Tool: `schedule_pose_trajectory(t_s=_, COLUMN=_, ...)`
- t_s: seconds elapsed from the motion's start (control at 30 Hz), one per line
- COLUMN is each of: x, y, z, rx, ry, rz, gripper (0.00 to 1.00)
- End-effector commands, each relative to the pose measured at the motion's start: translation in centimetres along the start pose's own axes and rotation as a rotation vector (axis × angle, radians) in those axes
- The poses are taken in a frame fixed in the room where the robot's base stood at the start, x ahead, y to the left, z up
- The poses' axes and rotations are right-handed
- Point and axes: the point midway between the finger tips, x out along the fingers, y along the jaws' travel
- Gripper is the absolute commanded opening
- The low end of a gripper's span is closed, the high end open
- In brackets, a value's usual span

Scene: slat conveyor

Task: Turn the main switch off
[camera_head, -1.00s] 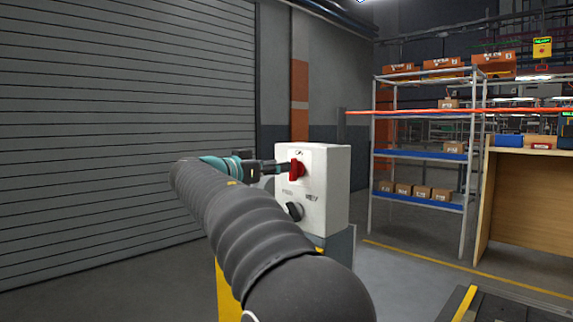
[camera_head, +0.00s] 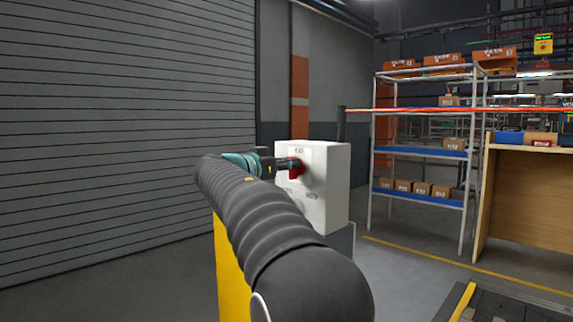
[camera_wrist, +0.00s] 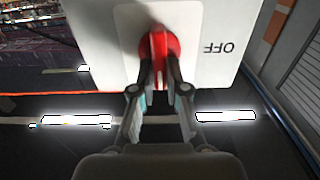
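The main switch is a red rotary handle (camera_head: 296,172) on the front of a white box (camera_head: 333,190). In the wrist view the red handle (camera_wrist: 159,47) stands upright in the picture on a round red base. An upside-down OFF label (camera_wrist: 217,48) is to its right on the white panel. My gripper (camera_head: 290,164) is at the handle; in the wrist view its two fingers (camera_wrist: 159,68) lie on either side of the handle's grip and look closed on it.
The box stands on a grey post (camera_head: 341,243) beside a yellow panel (camera_head: 231,265). A grey roller shutter (camera_head: 120,120) fills the left. A shelf rack (camera_head: 420,152) with cartons and a wooden cabinet (camera_head: 525,205) stand at the right. Open floor lies between.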

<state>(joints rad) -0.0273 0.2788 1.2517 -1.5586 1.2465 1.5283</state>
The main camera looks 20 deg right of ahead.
Motion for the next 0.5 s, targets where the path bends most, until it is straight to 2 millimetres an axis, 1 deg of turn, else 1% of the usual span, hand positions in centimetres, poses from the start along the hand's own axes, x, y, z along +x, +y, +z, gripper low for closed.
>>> schedule_pose_trajectory(t_s=0.03, x=0.0, y=0.2, z=0.0, rx=0.0, ry=-0.002, rz=0.005, gripper=0.0)
schedule_pose_trajectory(t_s=0.07, x=-0.8, y=-0.2, z=0.0, rx=0.0, ry=-0.002, rz=0.003, gripper=0.0)
schedule_pose_trajectory(t_s=0.13, x=-0.3, y=0.1, z=0.0, rx=-0.001, ry=-0.002, rz=0.005, gripper=0.0)
schedule_pose_trajectory(t_s=0.27, x=0.1, y=0.2, z=0.0, rx=-0.017, ry=-0.001, rz=0.007, gripper=0.0)
schedule_pose_trajectory(t_s=0.5, x=0.4, y=0.2, z=0.0, rx=-0.124, ry=0.0, rz=0.011, gripper=0.0)
